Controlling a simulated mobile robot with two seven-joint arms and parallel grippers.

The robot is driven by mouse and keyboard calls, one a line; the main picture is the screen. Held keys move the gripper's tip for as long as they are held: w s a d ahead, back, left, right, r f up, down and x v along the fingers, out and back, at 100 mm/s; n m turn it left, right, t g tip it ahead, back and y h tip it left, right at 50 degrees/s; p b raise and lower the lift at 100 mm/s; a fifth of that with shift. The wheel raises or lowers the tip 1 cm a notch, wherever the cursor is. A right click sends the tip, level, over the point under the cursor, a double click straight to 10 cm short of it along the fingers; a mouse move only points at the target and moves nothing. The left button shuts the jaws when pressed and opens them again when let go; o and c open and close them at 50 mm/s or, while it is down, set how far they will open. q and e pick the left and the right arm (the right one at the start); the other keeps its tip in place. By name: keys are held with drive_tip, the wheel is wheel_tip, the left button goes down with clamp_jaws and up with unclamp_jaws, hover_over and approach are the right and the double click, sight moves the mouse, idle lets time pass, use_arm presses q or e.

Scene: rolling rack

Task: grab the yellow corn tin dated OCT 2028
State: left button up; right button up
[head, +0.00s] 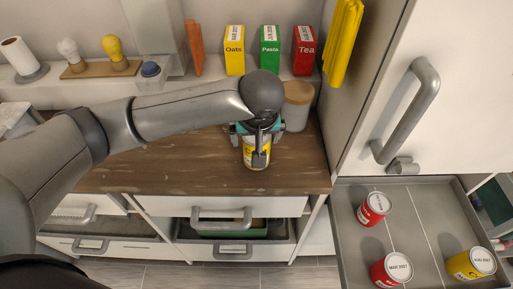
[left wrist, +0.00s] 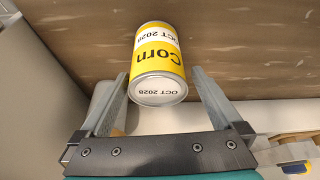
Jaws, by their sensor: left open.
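The yellow corn tin (head: 249,160) stands on the brown counter, partly hidden by my left gripper (head: 258,146). In the left wrist view the corn tin (left wrist: 158,55) reads "Corn" and "OCT 2028" on its side, with "OCT 2028" also on its lid. My left gripper (left wrist: 160,78) is open. In that view its fingers lie on either side of the tin, with gaps visible beside the lid; I cannot tell whether the fingertips touch it. My right gripper is not in view.
A pulled-out drawer (head: 418,226) at right holds a yellow tin (head: 463,267) and two red tins (head: 370,212). Oats (head: 234,52), Pasta (head: 269,52) and Tea (head: 304,52) boxes stand on the shelf.

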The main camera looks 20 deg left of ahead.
use_arm(q)
drive_tip(key=b+x, duration=0.1)
drive_tip(key=x, duration=0.3)
drive_tip(key=shift+w, duration=0.2)
drive_tip(key=shift+c, duration=0.2)
drive_tip(key=shift+d, duration=0.1)
clamp_jaws()
